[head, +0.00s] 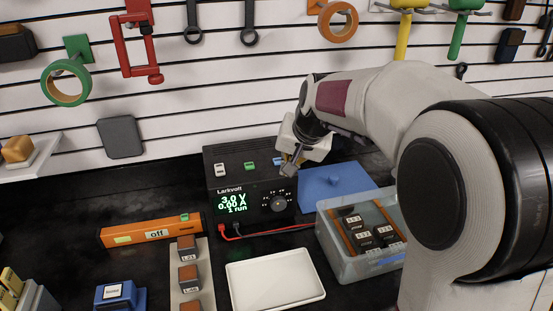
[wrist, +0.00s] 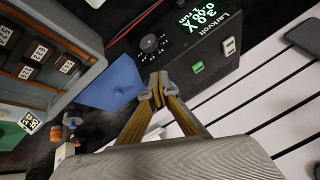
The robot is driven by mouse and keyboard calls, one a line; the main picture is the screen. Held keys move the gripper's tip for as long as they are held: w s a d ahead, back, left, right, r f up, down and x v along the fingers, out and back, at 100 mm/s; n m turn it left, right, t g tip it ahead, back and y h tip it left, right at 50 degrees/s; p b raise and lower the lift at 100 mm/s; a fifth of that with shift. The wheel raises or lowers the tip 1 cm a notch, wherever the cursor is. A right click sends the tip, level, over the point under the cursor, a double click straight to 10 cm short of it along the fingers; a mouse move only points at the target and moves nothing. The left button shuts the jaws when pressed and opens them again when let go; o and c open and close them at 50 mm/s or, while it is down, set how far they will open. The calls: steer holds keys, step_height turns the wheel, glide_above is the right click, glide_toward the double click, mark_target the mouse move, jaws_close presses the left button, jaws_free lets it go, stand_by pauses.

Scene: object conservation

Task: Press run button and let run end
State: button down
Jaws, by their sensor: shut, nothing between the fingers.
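The black Larkvolt power supply (head: 250,190) stands at the middle of the bench. Its lit green display (head: 233,203) reads 3.0 V, 0.00 A and 1 run. On its top are a white button (head: 220,169), a green button (head: 249,166) and a blue button (head: 277,161). The display (wrist: 203,18), white button (wrist: 229,45) and green button (wrist: 197,67) also show in the wrist view; the fingers seem to hide the blue one there. No button label is readable. My gripper (head: 290,165) is shut and empty, above the supply's right end near the blue button; contact cannot be told.
A slatted tool wall stands behind.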

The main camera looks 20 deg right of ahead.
steer(key=m+t, duration=0.2)
glide_toward(279, 161)
steer(key=w, duration=0.2)
steer(key=a+r, duration=0.1)
steer(key=shift+w, duration=0.4)
steer(key=shift+m+t, duration=0.5)
steer(key=shift+t, duration=0.1)
steer(key=w+r, duration=0.1)
steer(key=r, duration=0.1)
steer(key=w+r, duration=0.2)
steer(key=shift+w+d+r, duration=0.1)
steer(key=shift+w+r, duration=0.1)
steer(key=shift+f, duration=0.15)
steer(key=shift+f, duration=4.25)
steer(key=shift+f, duration=0.9)
steer(key=shift+r, duration=0.85)
